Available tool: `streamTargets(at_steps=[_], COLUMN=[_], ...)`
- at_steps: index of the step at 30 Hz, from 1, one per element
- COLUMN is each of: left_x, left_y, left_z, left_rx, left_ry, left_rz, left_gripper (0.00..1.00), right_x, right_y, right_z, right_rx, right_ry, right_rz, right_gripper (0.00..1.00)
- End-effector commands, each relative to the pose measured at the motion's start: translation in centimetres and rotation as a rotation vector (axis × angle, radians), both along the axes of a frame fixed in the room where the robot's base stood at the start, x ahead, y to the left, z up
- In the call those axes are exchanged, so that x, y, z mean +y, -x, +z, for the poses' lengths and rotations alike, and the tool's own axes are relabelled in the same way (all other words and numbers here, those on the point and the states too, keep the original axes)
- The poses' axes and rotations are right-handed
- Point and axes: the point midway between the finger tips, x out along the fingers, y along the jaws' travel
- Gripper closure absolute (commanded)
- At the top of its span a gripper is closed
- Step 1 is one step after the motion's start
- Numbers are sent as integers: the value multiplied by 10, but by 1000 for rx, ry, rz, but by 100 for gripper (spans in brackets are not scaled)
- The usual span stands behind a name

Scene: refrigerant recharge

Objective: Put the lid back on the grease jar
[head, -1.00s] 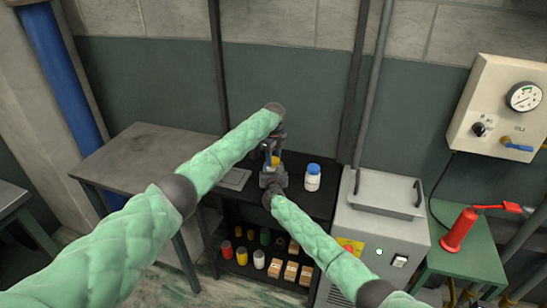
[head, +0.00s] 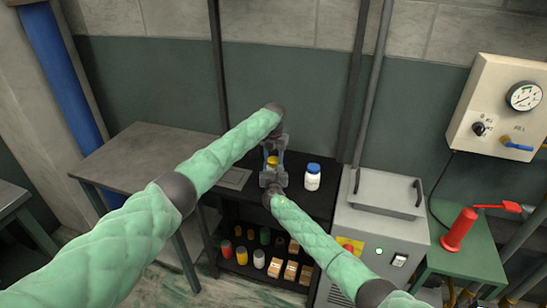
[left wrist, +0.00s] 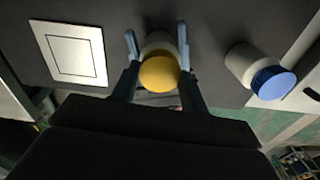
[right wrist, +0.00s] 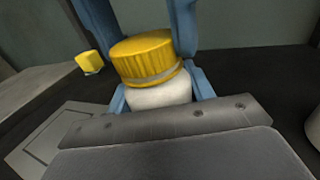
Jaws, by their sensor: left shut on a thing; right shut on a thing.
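The grease jar is a white jar (right wrist: 160,95) with a yellow lid (right wrist: 150,57). The lid sits over the jar's mouth with a thin grey band under its edge; I cannot tell whether it is fully tight. The lid also shows in the head view (head: 272,161) and the left wrist view (left wrist: 160,74). My left gripper (left wrist: 160,72) has its fingers on both sides of the lid and is shut on it. My right gripper (right wrist: 162,93) is shut around the white jar from the near side. In the head view my grippers partly hide the jar.
A white bottle with a blue cap (head: 312,177) stands on the dark bench to the right of the jar. A flat light plate (left wrist: 73,52) lies to the left. A lower shelf (head: 240,268) holds several small containers and boxes. A grey machine (head: 380,225) stands on the right.

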Motion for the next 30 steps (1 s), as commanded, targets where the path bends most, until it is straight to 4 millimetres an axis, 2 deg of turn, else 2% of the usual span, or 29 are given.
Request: streamTargets(at_steps=[11,12,14,15,24,30], left_x=[2,2,2,1,1,0], left_y=[-1,-1,-1,-1,-1,-1], left_z=[1,1,1,1,2,19], left_rx=[-3,-3,-3,-3,-1,-3], left_ry=[-1,-1,-1,-1,-1,0], left_rz=[-27,-26,-26,-26,-27,-28], left_gripper=[76,48,36,34,34,34], right_x=[-1,-1,-1,-1,0,0], right_y=[0,0,0,0,0,0], right_z=[-1,-1,-1,-1,-1,-1], right_rx=[1,1,1,1,1,1], right_ry=[0,0,0,0,0,0], right_rz=[-1,-1,-1,-1,0,0], right_gripper=[100,100,100,100,100,100])
